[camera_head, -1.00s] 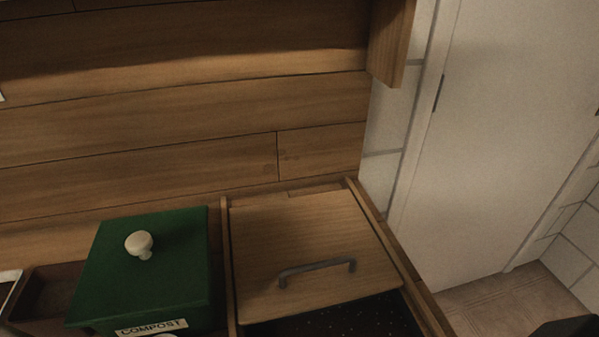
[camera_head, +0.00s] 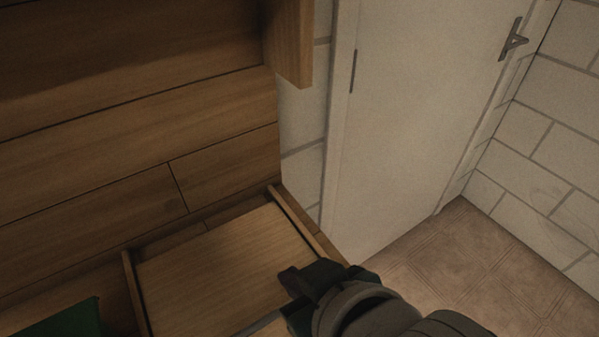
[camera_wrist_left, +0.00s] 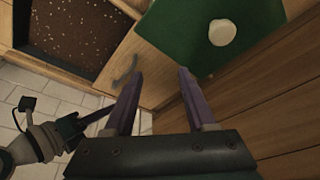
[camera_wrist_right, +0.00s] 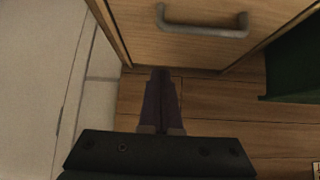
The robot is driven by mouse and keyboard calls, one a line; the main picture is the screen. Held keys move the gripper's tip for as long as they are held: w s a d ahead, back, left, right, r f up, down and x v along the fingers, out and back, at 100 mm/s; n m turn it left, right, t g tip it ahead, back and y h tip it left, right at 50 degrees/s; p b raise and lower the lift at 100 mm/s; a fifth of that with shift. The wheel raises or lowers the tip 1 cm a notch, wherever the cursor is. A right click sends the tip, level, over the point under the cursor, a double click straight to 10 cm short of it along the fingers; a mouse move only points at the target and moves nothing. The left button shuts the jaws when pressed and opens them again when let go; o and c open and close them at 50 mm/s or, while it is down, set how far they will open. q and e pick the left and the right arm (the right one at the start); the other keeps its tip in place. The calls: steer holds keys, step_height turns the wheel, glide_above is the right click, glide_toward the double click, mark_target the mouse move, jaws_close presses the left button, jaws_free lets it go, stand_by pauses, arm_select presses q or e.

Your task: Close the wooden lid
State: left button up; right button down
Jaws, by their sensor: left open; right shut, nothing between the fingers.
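The wooden lid (camera_head: 220,265) lies between two wooden side rails in the head view, its front part hidden by my right gripper and arm. Its grey bar handle (camera_wrist_right: 205,30) shows in the right wrist view. In the left wrist view, dark speckled soil (camera_wrist_left: 80,30) is uncovered beside the lid (camera_wrist_left: 153,50). My right gripper (camera_head: 290,280) is shut and empty, over the lid's right front part in the head view; its fingertips (camera_wrist_right: 161,72) appear near the lid, contact unclear. My left gripper (camera_wrist_left: 160,78) is open and empty, outside the head view.
A green compost box (camera_wrist_left: 170,30) with a pale knob (camera_wrist_left: 222,32) stands beside the lid; its corner (camera_head: 60,320) shows in the head view. A wooden plank wall (camera_head: 130,120) rises behind. A white door (camera_head: 420,110) and tiled floor lie right.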

arm_select(q)
step_height(320, 180, down, 4)
steer(key=b, duration=0.3)
steer(key=shift+r, duration=0.2)
arm_select(e)
glide_above(280, 288)
step_height(280, 288, down, 5)
steer(key=shift+f, duration=0.1)
arm_select(q)
steer(key=shift+r+p, duration=0.9)
steer(key=shift+r, duration=0.05)
arm_select(e)
steer(key=shift+s+d, duration=0.4)
steer(key=shift+s, duration=0.2)
steer(key=shift+s+d, duration=0.35)
steer(key=shift+s, duration=0.2)
arm_select(q)
steer(key=shift+r, duration=0.15)
arm_select(e)
steer(key=shift+s+d+f, duration=0.25)
steer(key=shift+s+d, duration=0.1)
steer(key=shift+s, duration=0.2)
arm_select(q)
steer(key=shift+w, duration=0.1)
